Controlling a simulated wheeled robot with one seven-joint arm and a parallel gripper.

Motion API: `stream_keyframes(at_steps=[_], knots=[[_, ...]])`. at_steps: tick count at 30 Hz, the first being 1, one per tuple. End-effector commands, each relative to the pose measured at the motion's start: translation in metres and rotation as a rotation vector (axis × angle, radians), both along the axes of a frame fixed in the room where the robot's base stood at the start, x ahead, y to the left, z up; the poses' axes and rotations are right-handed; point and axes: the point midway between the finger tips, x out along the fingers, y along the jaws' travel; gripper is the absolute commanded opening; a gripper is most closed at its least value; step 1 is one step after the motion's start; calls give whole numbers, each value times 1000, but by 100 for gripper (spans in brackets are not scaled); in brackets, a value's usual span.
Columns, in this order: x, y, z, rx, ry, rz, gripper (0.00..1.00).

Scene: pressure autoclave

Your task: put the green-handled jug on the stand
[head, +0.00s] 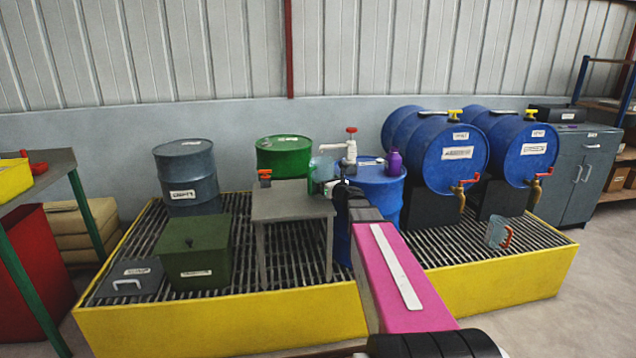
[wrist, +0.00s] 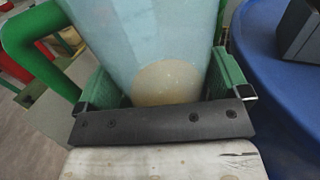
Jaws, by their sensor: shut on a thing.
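The green-handled jug (head: 322,168) is light blue and see-through. In the wrist view the jug (wrist: 150,45) fills the middle, its green handle (wrist: 30,55) to the left. My gripper (head: 332,188) is shut on the jug's body, with a green pad on each side in the wrist view (wrist: 165,88). The grey stand (head: 290,203) is a small table on the grating. In the head view the jug shows at the stand top's far right corner. I cannot tell whether it touches the stand.
An orange-handled jug (head: 497,233) stands on the right grating. A blue drum (head: 382,183) with a white pump (head: 350,150) and purple bottle (head: 394,163) is just right of my gripper. A small orange-topped object (head: 265,177) is at the stand's back left. A green box (head: 195,252) stands left.

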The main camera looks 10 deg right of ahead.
Motion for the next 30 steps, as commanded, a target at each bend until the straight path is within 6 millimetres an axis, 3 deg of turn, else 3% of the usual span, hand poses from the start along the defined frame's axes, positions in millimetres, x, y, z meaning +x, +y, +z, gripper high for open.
stream_keyframes(at_steps=[8, 16, 20, 30], knots=[[17, 7, 0, 1, -1, 1, 61], [59, 23, 0, 0, -1, 1, 61], [52, 22, -14, 1, 0, 0, 61], [51, 21, -17, 0, 0, 0, 61]])
